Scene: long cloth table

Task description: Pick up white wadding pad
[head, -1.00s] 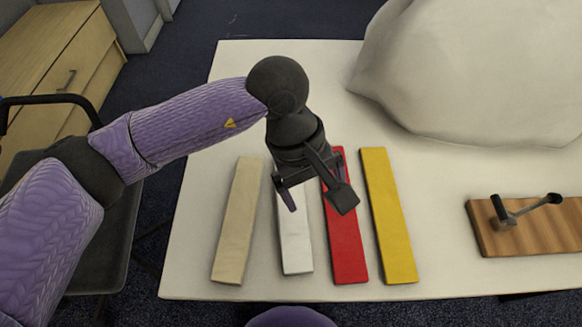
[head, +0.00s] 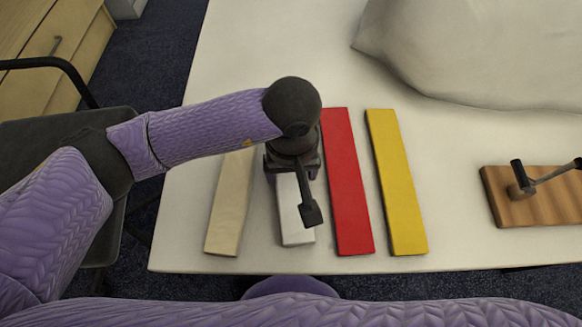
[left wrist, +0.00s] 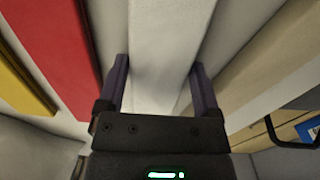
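The white wadding pad (head: 295,220) lies flat on the table between the beige pad (head: 231,205) and the red pad (head: 347,190). My left gripper (head: 292,172) is over the pad's far part and hides it there in the head view. In the left wrist view my left gripper (left wrist: 160,88) is open, with one finger on each side of the white pad (left wrist: 163,40). A narrow gap shows between the pad and each finger. I cannot tell how far down the fingertips reach. My right gripper is not in view.
A yellow pad (head: 398,190) lies right of the red one. A large pale sack (head: 490,50) fills the table's back right. A wooden board (head: 545,200) with a dark metal tool on it is at the right. A chair (head: 60,130) stands left of the table.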

